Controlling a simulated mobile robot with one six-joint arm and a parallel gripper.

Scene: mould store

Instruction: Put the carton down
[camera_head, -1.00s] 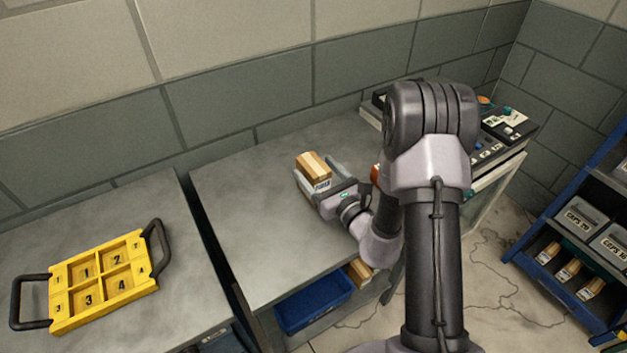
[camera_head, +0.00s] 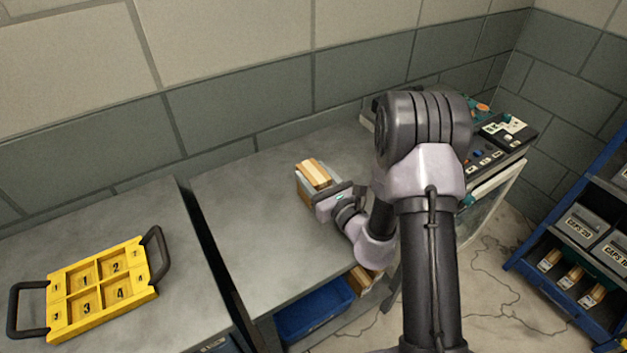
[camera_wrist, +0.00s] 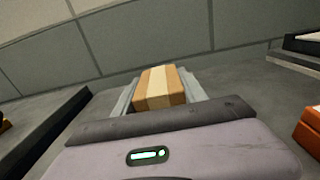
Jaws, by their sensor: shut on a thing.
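The carton (camera_head: 314,174) is a small brown box with a pale stripe along its top. My gripper (camera_head: 313,180) is shut on it, over the right-hand grey bench (camera_head: 240,225). In the wrist view the carton (camera_wrist: 160,86) sits between the two grey fingers, with its striped top facing up. Its underside is hidden, so I cannot tell whether it touches the bench top.
A yellow tray (camera_head: 76,308) with numbered compartments and black handles lies on the left bench (camera_head: 150,215). A dark gap parts the benches. A blue bin (camera_head: 315,312) is below. A blue rack (camera_head: 530,262) with grey boxes stands at right. Bench room left of the carton is clear.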

